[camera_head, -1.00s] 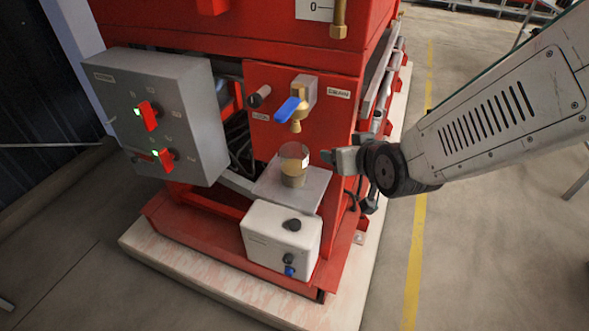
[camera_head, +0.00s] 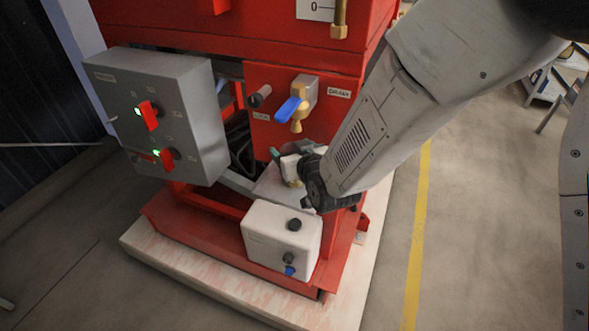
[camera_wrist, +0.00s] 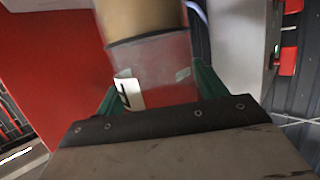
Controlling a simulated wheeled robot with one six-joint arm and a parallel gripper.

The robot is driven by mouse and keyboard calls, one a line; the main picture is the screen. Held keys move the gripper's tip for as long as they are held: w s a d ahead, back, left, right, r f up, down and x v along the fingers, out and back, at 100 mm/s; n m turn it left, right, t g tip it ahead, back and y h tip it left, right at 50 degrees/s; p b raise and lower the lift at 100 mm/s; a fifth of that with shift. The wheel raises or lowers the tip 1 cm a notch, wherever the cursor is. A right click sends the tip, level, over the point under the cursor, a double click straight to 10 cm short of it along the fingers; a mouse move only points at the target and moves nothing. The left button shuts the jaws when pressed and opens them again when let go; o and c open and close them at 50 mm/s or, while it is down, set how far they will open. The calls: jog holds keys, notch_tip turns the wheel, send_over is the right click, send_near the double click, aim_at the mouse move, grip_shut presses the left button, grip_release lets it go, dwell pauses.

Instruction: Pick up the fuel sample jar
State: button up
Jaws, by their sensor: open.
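The fuel sample jar (camera_wrist: 148,20) fills the upper middle of the wrist view, with a tan, fuel-coloured part and a clear, greyish part bearing a white label. The green fingers of my gripper (camera_wrist: 158,88) stand open on either side of the clear part. Whether they touch it I cannot tell. In the head view my gripper (camera_head: 283,160) is over the small grey shelf (camera_head: 268,190) and hides most of the jar. Only a little of the jar's amber lower part (camera_head: 296,184) shows below it.
A brass tap with a blue lever (camera_head: 288,109) is just above my gripper. A white box (camera_head: 270,243) with dark knobs is below the shelf. A grey control box (camera_head: 175,110) with red switches is at the left. Open floor lies to the right.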

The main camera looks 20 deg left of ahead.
jog(key=shift+w+a+f, duration=0.1)
jog(key=shift+w+a, duration=0.05)
jog(key=shift+w, duration=0.05)
jog(key=c, duration=1.4)
jog(key=shift+r, duration=0.2)
